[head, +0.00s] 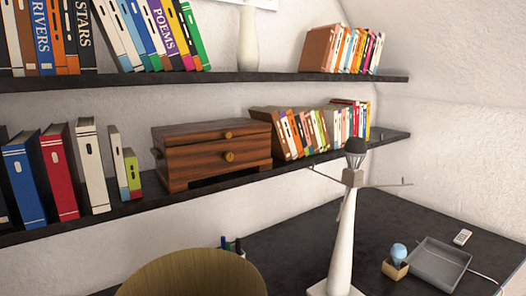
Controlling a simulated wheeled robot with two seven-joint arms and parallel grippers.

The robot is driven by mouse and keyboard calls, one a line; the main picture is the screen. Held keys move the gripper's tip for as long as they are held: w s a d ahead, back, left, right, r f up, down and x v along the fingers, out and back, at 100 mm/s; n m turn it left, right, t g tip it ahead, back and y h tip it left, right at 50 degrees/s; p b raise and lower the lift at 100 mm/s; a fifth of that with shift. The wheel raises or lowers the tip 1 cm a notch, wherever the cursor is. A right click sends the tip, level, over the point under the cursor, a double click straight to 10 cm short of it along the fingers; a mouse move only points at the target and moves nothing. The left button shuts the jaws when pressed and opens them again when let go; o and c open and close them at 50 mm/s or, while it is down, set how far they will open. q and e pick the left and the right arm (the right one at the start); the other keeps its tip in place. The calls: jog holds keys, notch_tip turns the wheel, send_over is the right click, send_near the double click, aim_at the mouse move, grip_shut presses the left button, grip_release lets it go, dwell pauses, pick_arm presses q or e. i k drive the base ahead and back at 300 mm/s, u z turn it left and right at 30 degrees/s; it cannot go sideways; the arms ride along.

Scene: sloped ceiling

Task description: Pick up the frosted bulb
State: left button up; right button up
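A small pale-blue rounded thing (398,252), which looks like the frosted bulb, stands upright in or on a small tan box (395,269) on the dark desk at the lower right. It is just left of a grey tray. I cannot tell how deep it sits in the box. Neither of my grippers shows in the head view.
A tall white tapered stand (342,240) with thin side arms and a dark top (355,147) rises left of the bulb. A grey tray (440,262) and small white device (462,237) lie right. A round wooden surface (190,275) is in front. Dark shelves (110,212) hold books.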

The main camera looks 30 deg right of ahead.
aim_at(355, 152)
jog(key=u, duration=1.05)
jog(key=k, duration=1.2)
jog(key=z, duration=1.45)
jog(key=i, duration=0.25)
jog(key=z, duration=0.05)
